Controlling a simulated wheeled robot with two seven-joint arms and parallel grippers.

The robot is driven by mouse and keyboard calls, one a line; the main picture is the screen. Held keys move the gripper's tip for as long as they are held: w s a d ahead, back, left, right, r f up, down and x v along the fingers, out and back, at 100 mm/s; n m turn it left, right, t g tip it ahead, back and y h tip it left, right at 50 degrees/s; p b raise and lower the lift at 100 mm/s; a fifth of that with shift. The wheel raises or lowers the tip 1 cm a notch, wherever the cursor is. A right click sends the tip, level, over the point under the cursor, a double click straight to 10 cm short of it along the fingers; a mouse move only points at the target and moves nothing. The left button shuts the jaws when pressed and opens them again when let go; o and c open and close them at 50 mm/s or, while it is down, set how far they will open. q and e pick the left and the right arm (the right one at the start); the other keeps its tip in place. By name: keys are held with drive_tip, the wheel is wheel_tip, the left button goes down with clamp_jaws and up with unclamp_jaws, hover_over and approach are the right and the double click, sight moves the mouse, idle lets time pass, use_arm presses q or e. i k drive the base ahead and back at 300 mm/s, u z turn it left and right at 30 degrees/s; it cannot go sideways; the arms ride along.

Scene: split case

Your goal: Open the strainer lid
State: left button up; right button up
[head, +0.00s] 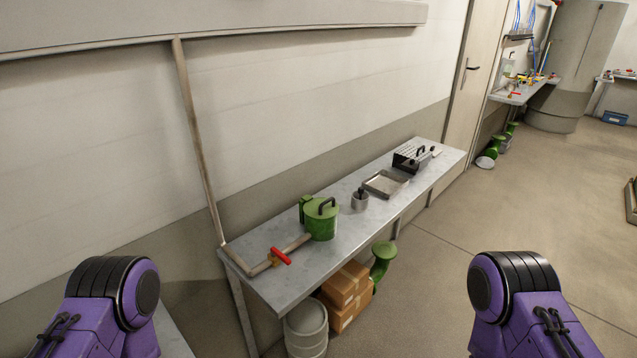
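The green strainer (321,223) stands on the long grey table, left of its middle. Its lid (322,206) is on top, with a dark handle, and looks closed. A pipe with a red valve handle (281,256) runs from the strainer to the wall pipe. My left and right arms show only as purple and black links at the lower left and lower right. Both grippers are out of view, and the arms are well apart from the strainer.
The table (265,291) also holds a grey cup (360,202), a shallow metal tray (386,184) and a dark box with a handle (412,159). Cardboard boxes (346,288), a grey drum (306,328) and a green fitting (382,258) sit underneath. Floor at right is open.

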sight(317, 208)
drive_tip(key=z, duration=1.5)
drive_tip(key=i, duration=2.3)
drive_tip(key=u, duration=2.75)
